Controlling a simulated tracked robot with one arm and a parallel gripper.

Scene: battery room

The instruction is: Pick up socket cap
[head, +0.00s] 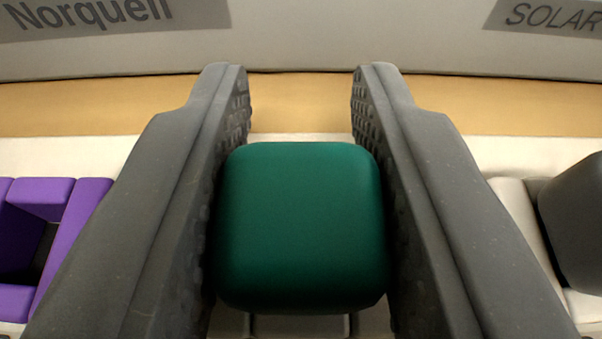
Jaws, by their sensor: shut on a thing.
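The socket cap seems to be the dark green rounded block (300,228) in the middle of the head view. My gripper (302,85) has one dark grey finger on each side of it, and the textured inner pads press against its left and right sides. My gripper is shut on the green block. The fingertips reach past its far edge. Its underside is hidden, so I cannot tell whether it is clear of the surface below.
A purple open-topped socket (68,235) stands at the left. A dark grey rounded block (575,225) sits on a pale base (518,205) at the right. Behind are a tan strip (300,105) and a pale wall (300,40) with "Norquell" and "SOLAR" labels.

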